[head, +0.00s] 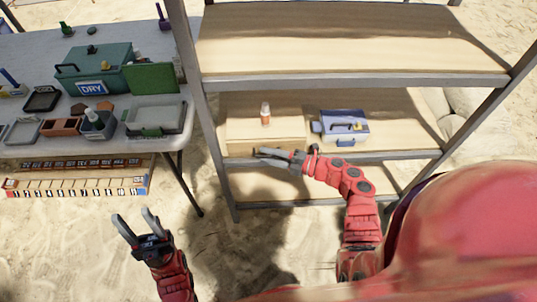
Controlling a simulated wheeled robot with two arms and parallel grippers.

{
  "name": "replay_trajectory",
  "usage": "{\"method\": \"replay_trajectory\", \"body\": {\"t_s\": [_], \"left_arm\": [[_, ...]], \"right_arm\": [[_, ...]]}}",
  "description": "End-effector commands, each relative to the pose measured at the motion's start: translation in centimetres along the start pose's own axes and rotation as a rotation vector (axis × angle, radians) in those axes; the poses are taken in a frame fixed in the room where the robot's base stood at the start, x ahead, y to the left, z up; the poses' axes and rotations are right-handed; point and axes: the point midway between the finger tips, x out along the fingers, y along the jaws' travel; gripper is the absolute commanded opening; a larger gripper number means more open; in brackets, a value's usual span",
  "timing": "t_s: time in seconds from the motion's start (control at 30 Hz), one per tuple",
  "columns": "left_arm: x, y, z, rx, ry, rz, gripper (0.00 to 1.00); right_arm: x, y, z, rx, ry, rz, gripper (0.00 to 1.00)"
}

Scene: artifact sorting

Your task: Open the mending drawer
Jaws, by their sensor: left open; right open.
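A light wooden box (240,133), which looks like the mending drawer, sits on the middle shelf at its left end. A small bottle with an orange-brown label (265,114) stands on top of it. My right gripper (262,153) is open at the box's lower front, its fingers pointing left. It covers part of the front, and I cannot tell whether it touches it. No handle can be made out. My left gripper (133,217) is open and empty over the sand, well away from the shelf.
A blue-and-white case (343,127) stands right of the box. The metal rack has an upper shelf board (350,40) above. At left, a white table (40,60) holds a green "DRY" box (95,70) and several trays.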

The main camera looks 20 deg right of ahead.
Motion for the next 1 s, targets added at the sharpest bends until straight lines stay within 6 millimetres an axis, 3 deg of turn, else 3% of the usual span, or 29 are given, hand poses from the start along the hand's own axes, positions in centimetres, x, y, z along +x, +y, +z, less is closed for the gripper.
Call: {"method": "replay_trajectory", "body": {"t_s": [0.27, 0.5, 1.0], "left_arm": [[0.00, 0.00, 0.00, 0.000, 0.000, 0.000, 0.50], [0.00, 0.00, 0.00, 0.000, 0.000, 0.000, 0.50], [0.00, 0.00, 0.01, 0.000, 0.000, 0.000, 0.50]], "right_arm": [[0.13, 0.00, 0.00, -0.001, 0.000, 0.000, 0.40], [0.13, 0.02, 0.00, -0.001, 0.000, 0.000, 0.00], [0.11, 0.00, -0.01, -0.001, 0.000, 0.000, 0.00]]}}
